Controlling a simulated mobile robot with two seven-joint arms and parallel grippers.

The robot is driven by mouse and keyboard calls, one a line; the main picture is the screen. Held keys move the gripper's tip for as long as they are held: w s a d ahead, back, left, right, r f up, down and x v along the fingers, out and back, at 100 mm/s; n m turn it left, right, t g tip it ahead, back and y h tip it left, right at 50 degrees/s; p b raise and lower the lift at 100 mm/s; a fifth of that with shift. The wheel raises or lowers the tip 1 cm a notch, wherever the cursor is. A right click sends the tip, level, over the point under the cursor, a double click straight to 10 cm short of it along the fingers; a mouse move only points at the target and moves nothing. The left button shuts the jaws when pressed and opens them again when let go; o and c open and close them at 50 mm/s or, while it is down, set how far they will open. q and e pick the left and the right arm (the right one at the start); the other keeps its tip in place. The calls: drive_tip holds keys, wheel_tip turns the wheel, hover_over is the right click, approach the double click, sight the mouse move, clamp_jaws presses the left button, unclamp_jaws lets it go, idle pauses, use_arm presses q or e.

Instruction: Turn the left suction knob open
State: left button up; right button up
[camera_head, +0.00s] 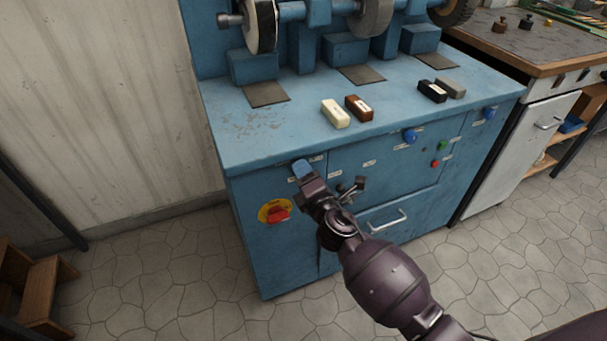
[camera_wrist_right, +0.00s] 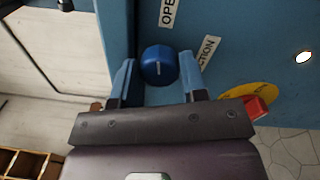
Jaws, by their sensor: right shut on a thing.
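The left suction knob is a round blue knob (camera_wrist_right: 159,66) with a short white mark on the blue machine front (camera_head: 375,165). In the right wrist view the mark runs nearly straight up the picture, and the knob sits between my two blue fingers. My right gripper (camera_head: 302,171) is at the machine's upper left front and is shut on this knob. In the head view the fingers hide the knob. A label reading "OPE" (camera_wrist_right: 168,12) and a partly covered label ending in "CTION" (camera_wrist_right: 207,51) are beside the knob. My left gripper is not in view.
A red switch (camera_head: 278,215) on a yellow disc is just below my right gripper. Other blue knobs (camera_head: 410,137) (camera_head: 489,113) and green and red buttons are further right. Several small blocks (camera_head: 335,113) lie on the machine top. A drawer handle (camera_head: 382,222) sticks out below.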

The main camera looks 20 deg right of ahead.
drive_tip(key=shift+m, duration=1)
drive_tip(key=o, duration=0.9)
drive_tip(key=shift+s, duration=0.1)
drive_tip(key=s, duration=1)
drive_tip(key=shift+s+d+f, duration=0.15)
drive_tip(key=shift+s+f, duration=0.05)
drive_tip(key=shift+s, duration=0.15)
